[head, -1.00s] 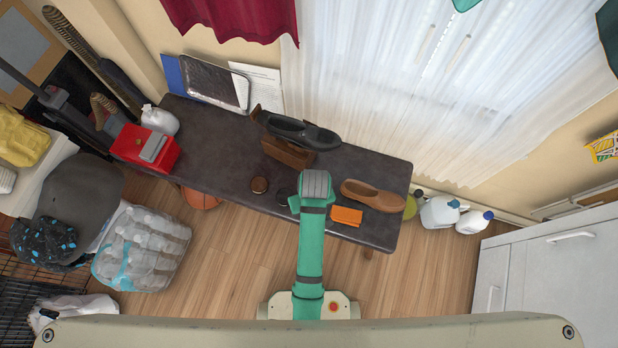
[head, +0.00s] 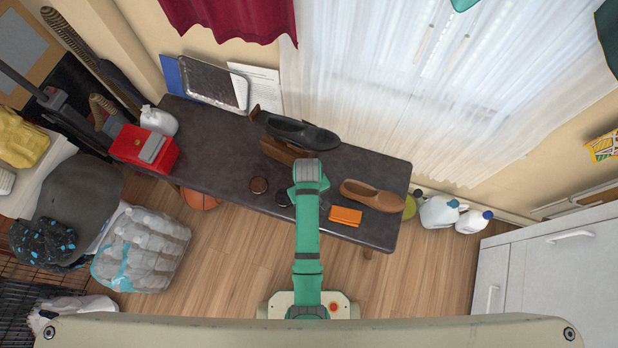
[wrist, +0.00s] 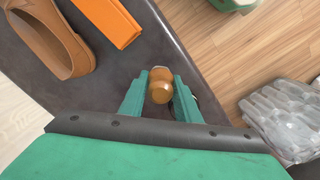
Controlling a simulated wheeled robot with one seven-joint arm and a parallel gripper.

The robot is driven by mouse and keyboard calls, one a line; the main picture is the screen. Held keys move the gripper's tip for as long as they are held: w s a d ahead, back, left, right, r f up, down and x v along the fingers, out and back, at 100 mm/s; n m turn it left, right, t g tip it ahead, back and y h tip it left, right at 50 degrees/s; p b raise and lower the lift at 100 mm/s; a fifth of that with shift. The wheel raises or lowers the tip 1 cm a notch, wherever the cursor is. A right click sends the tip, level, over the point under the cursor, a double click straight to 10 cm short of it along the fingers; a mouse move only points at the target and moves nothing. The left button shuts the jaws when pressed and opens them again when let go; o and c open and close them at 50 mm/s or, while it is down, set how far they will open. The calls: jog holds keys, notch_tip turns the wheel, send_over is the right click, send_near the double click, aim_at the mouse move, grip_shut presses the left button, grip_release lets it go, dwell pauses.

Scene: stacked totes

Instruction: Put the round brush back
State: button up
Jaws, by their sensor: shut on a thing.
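The round brush (wrist: 160,84), with an orange-brown wooden knob, is between the two green fingers of my gripper (wrist: 160,98) in the wrist view. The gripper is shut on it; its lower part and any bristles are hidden. In the head view my gripper is hidden under my wrist, over the table (head: 215,150) between a small dark round item and the tan shoe. That view does not show the brush.
A tan shoe (head: 372,196) and an orange box (head: 345,216) lie right of my arm. A brown round tin (head: 259,185) and a dark round item (head: 282,198) are left. A red box (head: 145,148) stands far left.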

jog(key=shift+w+a+f, duration=0.1)
jog(key=shift+w+f, duration=0.4)
jog(key=shift+f, duration=0.15)
jog(key=shift+w+f, duration=0.6)
jog(key=shift+f, duration=1.7)
jog(key=o, duration=1)
jog(key=shift+f, duration=0.1)
jog(key=shift+o, duration=0.2)
